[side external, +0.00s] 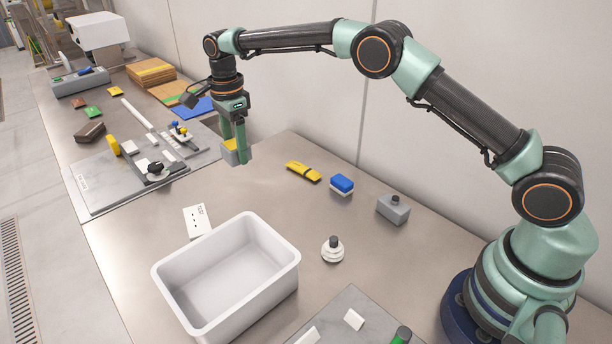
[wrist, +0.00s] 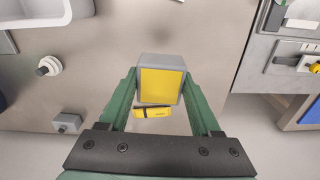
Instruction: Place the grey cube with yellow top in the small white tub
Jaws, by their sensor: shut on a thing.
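My gripper (side external: 236,140) has green fingers and is shut on the grey cube with yellow top (side external: 230,151), holding it above the table. In the wrist view the cube (wrist: 162,85) sits between the two fingers (wrist: 160,92), its yellow face toward the camera. The small white tub (side external: 278,261) stands empty on the table, nearer the side camera than my gripper and apart from it. A corner of the tub shows at the top left of the wrist view (wrist: 40,22).
A yellow tool (side external: 303,171), a blue and white block (side external: 341,185), a grey block with a dark knob (side external: 393,209) and a white round piece (side external: 332,250) stand right of my gripper. A white card (side external: 197,221) lies beside the tub. A grey fixture board (side external: 105,190) lies left.

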